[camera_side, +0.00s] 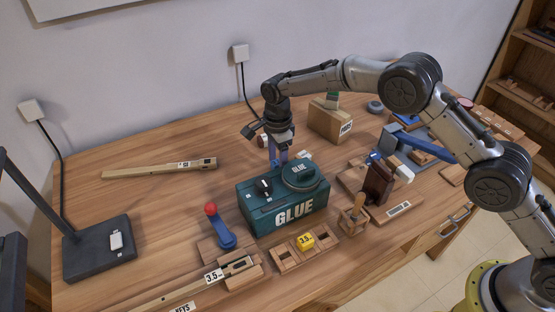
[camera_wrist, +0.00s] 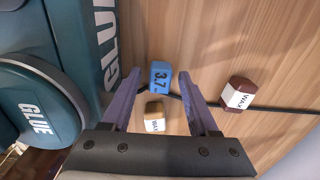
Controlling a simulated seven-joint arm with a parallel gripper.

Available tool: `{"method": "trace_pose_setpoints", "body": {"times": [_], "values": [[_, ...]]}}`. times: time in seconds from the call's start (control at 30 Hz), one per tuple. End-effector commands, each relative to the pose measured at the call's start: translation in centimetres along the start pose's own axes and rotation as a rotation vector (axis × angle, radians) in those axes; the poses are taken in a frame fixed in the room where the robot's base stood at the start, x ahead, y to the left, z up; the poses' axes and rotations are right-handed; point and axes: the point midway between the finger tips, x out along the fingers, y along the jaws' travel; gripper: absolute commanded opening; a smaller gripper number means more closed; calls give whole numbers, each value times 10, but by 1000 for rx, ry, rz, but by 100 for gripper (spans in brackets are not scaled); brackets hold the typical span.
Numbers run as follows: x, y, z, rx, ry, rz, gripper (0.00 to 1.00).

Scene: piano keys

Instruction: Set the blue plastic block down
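The blue plastic block (camera_wrist: 160,76), marked 3.7, shows between my fingertips in the wrist view. A gap shows on each side of it, and neither finger appears to touch it. It looks to be at the table surface, but its exact height is hard to tell. My gripper (camera_wrist: 159,73) is open, with its purple fingers pointing down at the block. In the side view my gripper (camera_side: 278,160) is behind the green glue box (camera_side: 283,198), which hides the fingertips and the block.
A tan wax block (camera_wrist: 154,117) lies near the fingers and a dark red wax block (camera_wrist: 238,93) to the right. The glue box stands close by on the left in the wrist view. A cardboard box (camera_side: 330,121) stands behind. Bare table lies left of the gripper in the side view.

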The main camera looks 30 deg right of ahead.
Motion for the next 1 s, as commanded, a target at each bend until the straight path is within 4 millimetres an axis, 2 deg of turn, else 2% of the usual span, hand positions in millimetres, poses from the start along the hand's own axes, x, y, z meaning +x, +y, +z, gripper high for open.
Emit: {"method": "trace_pose_setpoints", "body": {"times": [0.37, 0.47, 0.8, 1.0], "values": [[-6, 0, 0, 0, 0, -1, 61], [-19, -1, 0, 0, -1, -3, 61], [-88, -1, 0, 0, -2, -4, 61], [-114, 0, 0, 0, 0, -1, 61]]}}
